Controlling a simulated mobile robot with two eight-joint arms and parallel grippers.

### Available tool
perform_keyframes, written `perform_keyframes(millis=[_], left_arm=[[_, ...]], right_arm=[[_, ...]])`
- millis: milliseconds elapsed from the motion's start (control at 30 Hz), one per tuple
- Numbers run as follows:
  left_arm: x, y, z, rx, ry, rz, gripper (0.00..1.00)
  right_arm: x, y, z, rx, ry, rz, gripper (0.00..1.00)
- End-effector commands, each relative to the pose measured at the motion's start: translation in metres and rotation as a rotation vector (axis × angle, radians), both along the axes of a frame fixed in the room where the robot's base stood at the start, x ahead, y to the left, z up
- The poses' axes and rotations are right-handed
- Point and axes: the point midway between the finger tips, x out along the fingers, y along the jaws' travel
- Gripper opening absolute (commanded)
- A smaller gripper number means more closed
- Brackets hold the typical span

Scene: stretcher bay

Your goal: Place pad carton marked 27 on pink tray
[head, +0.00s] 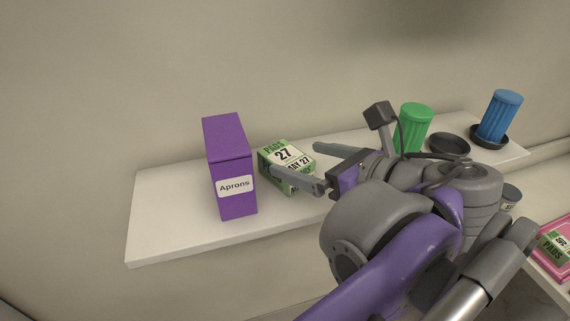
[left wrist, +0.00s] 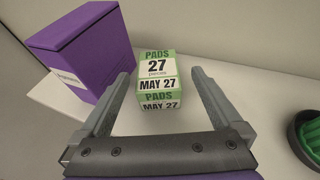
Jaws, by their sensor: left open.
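The pad carton marked 27 (head: 285,154) is a green and white box on the white shelf, beside a purple box. It also shows in the left wrist view (left wrist: 157,68), with "MAY 27" on it. My left gripper (head: 293,158) is open, its two fingers on either side of the carton. In the left wrist view the carton lies between the fingertips (left wrist: 158,73), with gaps on both sides. One finger hides part of the carton in the head view. The pink tray (head: 558,273) shows partly at the right edge, with another pads carton (head: 553,242) on it. My right gripper is out of view.
The purple Aprons box (head: 230,165) stands close left of the carton. A green cup (head: 412,128), an empty dark coaster (head: 449,144) and a blue cup (head: 500,115) on a dark coaster stand further right on the shelf (head: 165,225). A wall rises behind.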

Motion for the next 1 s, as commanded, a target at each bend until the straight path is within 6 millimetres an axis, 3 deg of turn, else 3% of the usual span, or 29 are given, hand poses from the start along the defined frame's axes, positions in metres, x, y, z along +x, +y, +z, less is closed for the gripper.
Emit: perform_keyframes(millis=[300, 633, 1000], left_arm=[[0.028, 0.030, -0.016, 0.000, 0.000, 0.002, 1.00], [0.033, 0.033, -0.018, 0.000, 0.000, 0.000, 0.98], [0.033, 0.033, -0.018, 0.000, 0.000, 0.000, 0.32]], right_arm=[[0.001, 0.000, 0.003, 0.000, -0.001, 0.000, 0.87], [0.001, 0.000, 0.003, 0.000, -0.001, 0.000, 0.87], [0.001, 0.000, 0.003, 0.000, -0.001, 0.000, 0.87]])
